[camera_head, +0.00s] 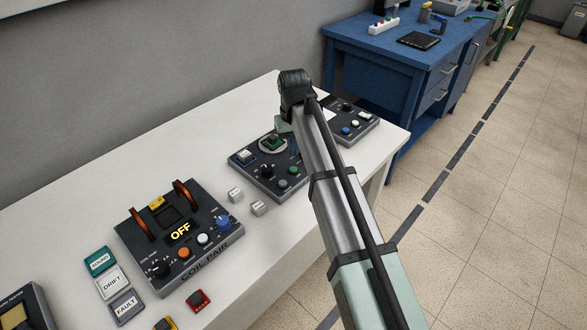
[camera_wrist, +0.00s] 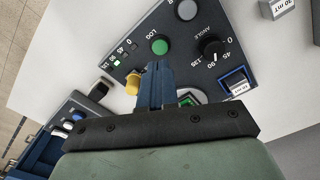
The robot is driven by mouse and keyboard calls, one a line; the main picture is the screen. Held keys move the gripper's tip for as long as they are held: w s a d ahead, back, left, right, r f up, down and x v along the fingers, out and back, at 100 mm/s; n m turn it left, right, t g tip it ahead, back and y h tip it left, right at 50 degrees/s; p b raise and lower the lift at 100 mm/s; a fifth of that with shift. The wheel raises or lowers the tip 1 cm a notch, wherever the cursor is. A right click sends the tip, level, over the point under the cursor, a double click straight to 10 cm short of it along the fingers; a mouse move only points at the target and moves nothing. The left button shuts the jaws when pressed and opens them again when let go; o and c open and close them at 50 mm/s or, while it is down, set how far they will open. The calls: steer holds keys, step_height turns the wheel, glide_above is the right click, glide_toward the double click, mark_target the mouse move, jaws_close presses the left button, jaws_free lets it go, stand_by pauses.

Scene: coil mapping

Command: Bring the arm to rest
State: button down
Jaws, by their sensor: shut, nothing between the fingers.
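My gripper (camera_wrist: 158,68) shows in the wrist view as blue fingers closed together with nothing between them. It is over the dark control panel (camera_wrist: 135,25), which has an angle knob, a green LOG button and a lit row of small lights. Whether the fingertips touch the panel I cannot tell. In the head view my arm reaches over the table to this panel (camera_head: 246,160); the arm's end hides part of it, and the fingertips are hard to make out. The coil pair unit (camera_head: 178,232), with two orange coils and a display reading OFF, stands to the left.
Two small pale blocks (camera_head: 258,208) lie between the coil pair unit and the panel. Labelled tiles (camera_head: 112,282) and a red piece (camera_head: 198,300) lie near the front. Another dark box (camera_head: 360,126) stands right of my arm. A blue workbench (camera_head: 400,70) is beyond the white table (camera_head: 90,215).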

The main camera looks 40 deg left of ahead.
stand_by(0.5)
steer(key=w+d+f+m+t+h, duration=0.1)
steer(key=w+d+f+m, duration=0.1)
steer(key=w+d+f, duration=0.5)
steer(key=w+d+f+m+t, duration=0.1)
steer(key=w+d+f+m, duration=0.1)
steer(key=w+d, duration=0.75)
steer(key=s+d+f+m+g+h, duration=0.1)
steer(key=s+d+f+m+g, duration=0.1)
steer(key=d+f, duration=1.75)
steer(key=s+d+f+m+g, duration=0.1)
steer(key=s+d+f+g, duration=0.1)
steer(key=s+d+f, duration=0.65)
steer(key=s+d+f+m+g, duration=0.15)
steer(key=s+d+f, duration=0.4)
steer(key=d, duration=0.55)
steer(key=s+d+f+m+g, duration=0.1)
steer(key=s+d+f, duration=0.1)
steer(key=s, duration=0.5)
steer(key=s+d+f+m+g+y, duration=0.1)
steer(key=s+d+f, duration=0.2)
steer(key=s+d, duration=0.2)
steer(key=s+d+f+m+g+y, duration=0.1)
steer(key=s+d+f, duration=0.1)
steer(key=s, duration=0.8)
steer(key=shift+d+f, duration=0.3)
steer(key=shift+d, duration=0.35)
steer(key=shift+m, duration=0.25)
